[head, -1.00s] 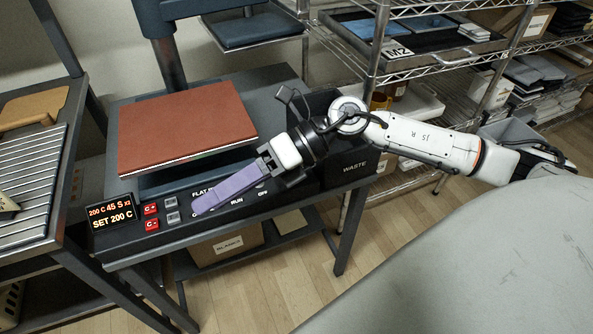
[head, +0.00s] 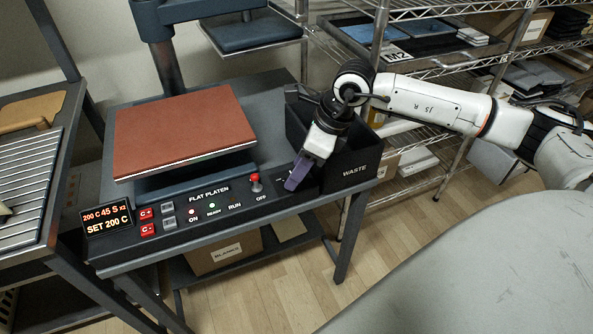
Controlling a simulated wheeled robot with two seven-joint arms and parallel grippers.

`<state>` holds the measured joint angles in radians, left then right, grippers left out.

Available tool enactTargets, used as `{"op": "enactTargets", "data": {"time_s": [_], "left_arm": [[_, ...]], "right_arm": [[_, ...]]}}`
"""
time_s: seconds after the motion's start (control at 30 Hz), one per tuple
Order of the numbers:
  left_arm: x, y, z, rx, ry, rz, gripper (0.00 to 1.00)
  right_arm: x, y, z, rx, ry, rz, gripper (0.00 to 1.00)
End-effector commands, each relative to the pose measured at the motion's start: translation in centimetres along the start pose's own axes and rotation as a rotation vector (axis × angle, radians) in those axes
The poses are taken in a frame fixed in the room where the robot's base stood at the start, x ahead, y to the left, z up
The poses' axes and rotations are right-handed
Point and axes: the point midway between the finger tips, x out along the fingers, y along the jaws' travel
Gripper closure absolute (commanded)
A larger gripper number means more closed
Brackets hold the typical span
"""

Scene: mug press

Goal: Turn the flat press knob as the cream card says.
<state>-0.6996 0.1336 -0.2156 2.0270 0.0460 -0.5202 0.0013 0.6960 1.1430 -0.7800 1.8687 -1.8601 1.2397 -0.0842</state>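The flat press control panel (head: 180,234) runs along the bench front, marked FLAT PLATEN, ON, READY, RUN and OFF. A red knob-like control (head: 256,180) stands above OFF; its setting is too small to read. The display (head: 107,219) reads 200 C 45 S x2 and SET 200 C. Red C+ and C- buttons (head: 147,213) are beside it. My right gripper (head: 297,174) points down at the panel's right end, right of the red control and apart from it. A purple piece forms its tip; whether the fingers are apart is unclear. I make out no cream card. My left gripper is out of view.
A red-brown platen (head: 182,131) sits over the bench left of my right gripper. A black WASTE bin (head: 352,165) stands close behind and right of the gripper. Wire shelves (head: 440,72) are at the back right. A ribbed rack (head: 28,185) stands at the left.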

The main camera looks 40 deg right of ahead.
Motion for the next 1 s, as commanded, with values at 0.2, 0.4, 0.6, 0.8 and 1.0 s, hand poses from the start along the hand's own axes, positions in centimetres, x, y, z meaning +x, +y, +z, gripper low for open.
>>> {"op": "enactTargets", "data": {"time_s": [0.2, 0.4, 0.6, 0.8, 1.0], "left_arm": [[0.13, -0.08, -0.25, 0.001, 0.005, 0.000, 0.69], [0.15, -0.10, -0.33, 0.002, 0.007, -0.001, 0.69], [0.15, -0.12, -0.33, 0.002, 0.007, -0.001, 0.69], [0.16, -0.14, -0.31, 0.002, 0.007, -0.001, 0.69], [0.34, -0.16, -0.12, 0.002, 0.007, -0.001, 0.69]], "right_arm": [[1.31, 0.03, 0.02, 0.000, -0.001, 0.000, 0.54], [1.35, 0.03, 0.01, 0.000, -0.001, 0.001, 0.54], [1.32, 0.03, 0.00, 0.000, -0.001, 0.001, 0.82], [1.32, 0.03, 0.00, -0.002, -0.001, 0.002, 0.95], [1.36, -0.05, -0.02, -0.039, -0.001, 0.018, 0.95]]}}
